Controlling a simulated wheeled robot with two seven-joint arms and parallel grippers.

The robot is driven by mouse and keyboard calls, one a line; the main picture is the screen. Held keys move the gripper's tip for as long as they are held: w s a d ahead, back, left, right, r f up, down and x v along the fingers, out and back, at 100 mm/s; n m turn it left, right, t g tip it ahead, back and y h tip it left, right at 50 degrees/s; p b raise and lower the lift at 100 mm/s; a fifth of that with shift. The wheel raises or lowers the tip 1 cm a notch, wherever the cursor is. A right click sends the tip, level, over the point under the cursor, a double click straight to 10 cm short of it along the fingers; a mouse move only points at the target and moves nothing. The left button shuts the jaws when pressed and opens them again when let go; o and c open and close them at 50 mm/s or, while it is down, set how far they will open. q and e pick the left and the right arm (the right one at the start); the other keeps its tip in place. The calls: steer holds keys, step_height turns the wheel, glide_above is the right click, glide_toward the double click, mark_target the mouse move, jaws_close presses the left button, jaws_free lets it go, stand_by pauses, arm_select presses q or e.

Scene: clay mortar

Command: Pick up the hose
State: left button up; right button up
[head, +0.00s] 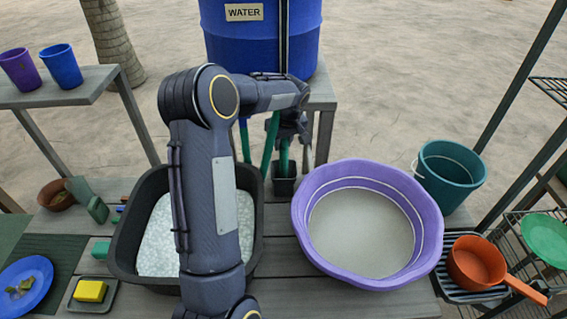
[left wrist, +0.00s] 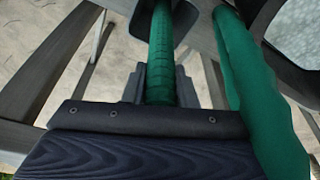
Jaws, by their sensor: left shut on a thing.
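The green hose (head: 268,146) hangs below the blue water barrel, between the dark basin and the purple basin. My left gripper (head: 285,130) is at the hose, in front of the barrel's stand; its fingers are small and partly dark in the head view. In the left wrist view a ribbed green length of hose (left wrist: 162,50) runs down between the fingers of my left gripper (left wrist: 160,85), which is shut on it. A second, thicker green length (left wrist: 240,80) passes to the right of the gripper. My right gripper is not in view.
The blue barrel (head: 262,40) stands at the back. A dark basin with pale contents (head: 257,215) and a purple basin (head: 432,215) flank the hose. A teal bucket (head: 450,178) and orange pan (head: 478,262) are at right. A small dark holder (head: 284,186) stands below the gripper.

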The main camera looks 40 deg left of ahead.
arm_select(q)
steer(key=shift+r, duration=0.1)
step_height(320, 180, up, 9)
steer(key=shift+r, duration=0.2)
step_height(320, 180, up, 10)
steer(key=p, duration=0.8)
steer(key=shift+r, duration=0.2)
stand_by(0.6)
